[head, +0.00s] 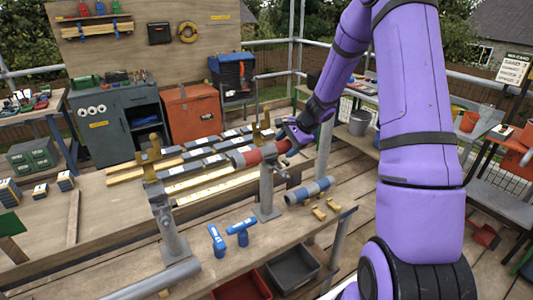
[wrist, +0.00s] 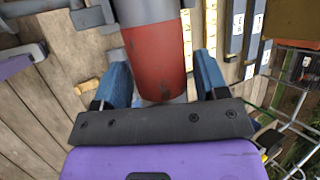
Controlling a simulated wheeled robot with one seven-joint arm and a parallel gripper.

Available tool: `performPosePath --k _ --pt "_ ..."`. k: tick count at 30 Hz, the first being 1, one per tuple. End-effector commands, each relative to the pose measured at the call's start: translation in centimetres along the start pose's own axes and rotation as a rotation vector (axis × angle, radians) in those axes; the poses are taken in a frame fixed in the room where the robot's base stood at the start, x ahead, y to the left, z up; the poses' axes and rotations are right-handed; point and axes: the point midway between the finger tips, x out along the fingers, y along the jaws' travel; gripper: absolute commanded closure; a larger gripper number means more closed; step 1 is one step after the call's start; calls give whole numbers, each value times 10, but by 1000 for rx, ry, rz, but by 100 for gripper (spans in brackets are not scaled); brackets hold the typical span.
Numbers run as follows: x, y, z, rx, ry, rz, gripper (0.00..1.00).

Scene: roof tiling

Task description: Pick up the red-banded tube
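The red-banded tube (head: 243,157) is grey with a wide red band and lies roughly level above the workbench, at the top of a grey post (head: 267,195). In the head view, my gripper (head: 285,140) is at the tube's right part, and the arm partly hides that end. In the wrist view, the red band (wrist: 158,60) lies between the two blue fingers of my gripper (wrist: 163,80). A narrow gap shows beside the right finger; contact on the left side is unclear. The fingers look open around the tube.
A blue-banded tube (head: 310,190) lies on the bench to the right, near small brass-coloured pieces (head: 320,212). Two blue tools (head: 230,235) lie in front. Another grey post (head: 168,225) stands at left. Dark tiles on battens (head: 205,155) lie behind. Bins (head: 292,268) sit below.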

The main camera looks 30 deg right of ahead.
Motion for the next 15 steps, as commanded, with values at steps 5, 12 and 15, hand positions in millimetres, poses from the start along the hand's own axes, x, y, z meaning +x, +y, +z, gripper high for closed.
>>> performPosePath --k 5,12,15 --pt "0 0 0 0 0 0 74" --pt "0 0 0 0 0 0 86" --pt "-2 -1 1 -1 0 -1 86"
